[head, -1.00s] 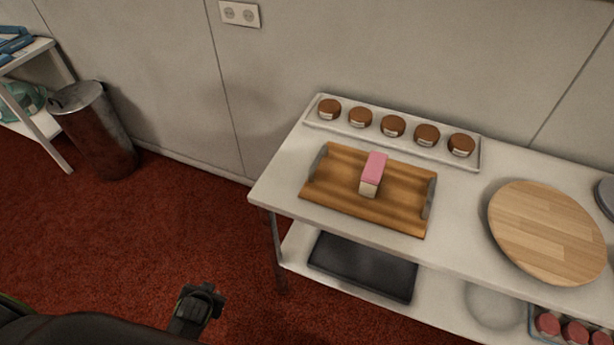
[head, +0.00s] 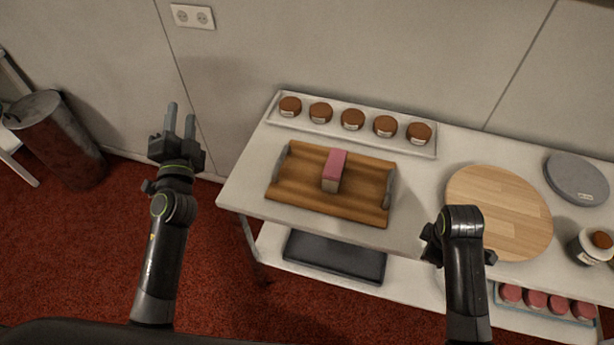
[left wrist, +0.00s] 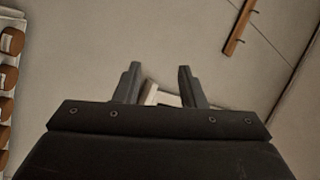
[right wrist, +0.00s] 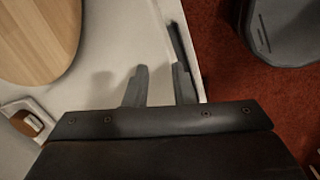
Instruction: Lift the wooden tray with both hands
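The wooden tray (head: 290,197) lies on the white table, with a grey handle at its left end and another at its right end. A pink-topped cake slice (head: 334,170) stands on the tray near its middle. My left gripper (head: 180,122) is open and empty, left of the table and apart from the tray. In the left wrist view its fingers (left wrist: 158,85) are spread before the wall. My right gripper (head: 440,240) is beside the tray's right front corner, its fingers mostly hidden in the head view. The right wrist view shows its fingers (right wrist: 160,80) apart and empty over the table's edge.
A white rack (head: 370,137) with several brown jars stands behind the tray. A round wooden board (head: 500,212) lies to the right, with a grey disc (head: 577,178) beyond it. A dark pan (head: 335,256) and red-topped items (head: 545,302) sit on the lower shelf.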

